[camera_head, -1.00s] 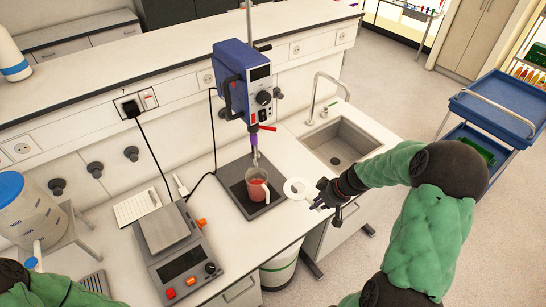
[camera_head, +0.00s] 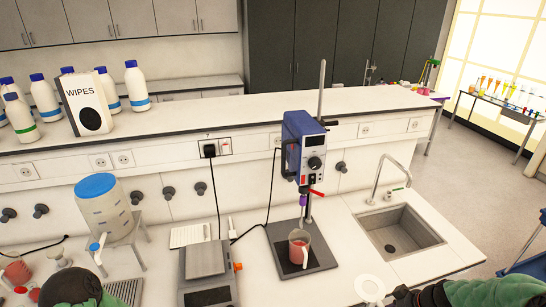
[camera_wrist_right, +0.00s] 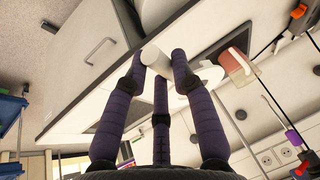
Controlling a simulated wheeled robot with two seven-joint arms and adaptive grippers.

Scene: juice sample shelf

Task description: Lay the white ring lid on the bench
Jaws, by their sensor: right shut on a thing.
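The white ring lid (camera_head: 370,287) is at the bottom of the head view, right of the stirrer plate and in front of the sink. My right gripper (camera_head: 394,299) is shut on it, mostly cut off by the bottom edge. In the right wrist view my right gripper (camera_wrist_right: 160,70) has its dark fingers around a white stub, with the white lid (camera_wrist_right: 208,76) beyond it. The white bench (camera_head: 335,283) lies behind the lid; I cannot tell the gap between them. Part of my left arm shows at bottom left, but its gripper does not.
A beaker of red liquid (camera_head: 299,249) stands on the dark stirrer plate (camera_head: 316,262) under the blue overhead stirrer (camera_head: 305,145). A sink (camera_head: 400,230) is at right. A balance (camera_head: 206,262) is left of the plate. Bare bench lies between plate and sink.

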